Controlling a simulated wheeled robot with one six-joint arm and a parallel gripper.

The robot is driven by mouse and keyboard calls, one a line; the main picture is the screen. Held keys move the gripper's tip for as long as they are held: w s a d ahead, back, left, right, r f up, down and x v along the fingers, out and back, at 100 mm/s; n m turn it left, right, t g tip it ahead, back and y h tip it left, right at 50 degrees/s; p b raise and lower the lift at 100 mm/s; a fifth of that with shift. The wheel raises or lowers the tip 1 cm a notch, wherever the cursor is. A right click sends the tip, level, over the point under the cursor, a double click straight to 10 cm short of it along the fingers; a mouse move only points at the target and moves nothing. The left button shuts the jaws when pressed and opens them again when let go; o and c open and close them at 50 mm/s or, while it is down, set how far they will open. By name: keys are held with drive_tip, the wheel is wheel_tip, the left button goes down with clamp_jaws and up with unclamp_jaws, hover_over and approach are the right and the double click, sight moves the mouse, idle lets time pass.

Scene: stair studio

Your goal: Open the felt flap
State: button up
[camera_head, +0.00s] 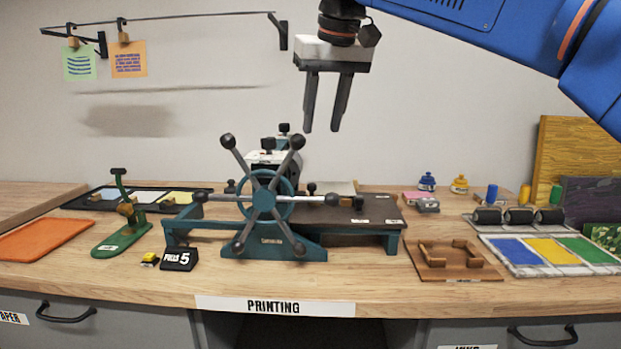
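A teal printing press (267,205) with a large spoked wheel stands in the middle of the wooden bench. Its flat dark brown bed (368,215) reaches out to the right, with small white labels and a dark knob on it. No other felt flap stands out clearly. My gripper (321,130) hangs in the air above the press, pointing down. Its two dark fingers are apart with nothing between them.
A green hand stapler-like tool (122,230) and an orange tray (43,239) stand at left. A brown wooden frame (450,260), rollers (519,216) and a colour tray (548,254) stand at right. The bench's front edge is mostly clear.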

sight(313, 186)
drive_tip(key=x, duration=1.5)
drive_tip(key=shift+f, duration=0.15)
clamp_jaws()
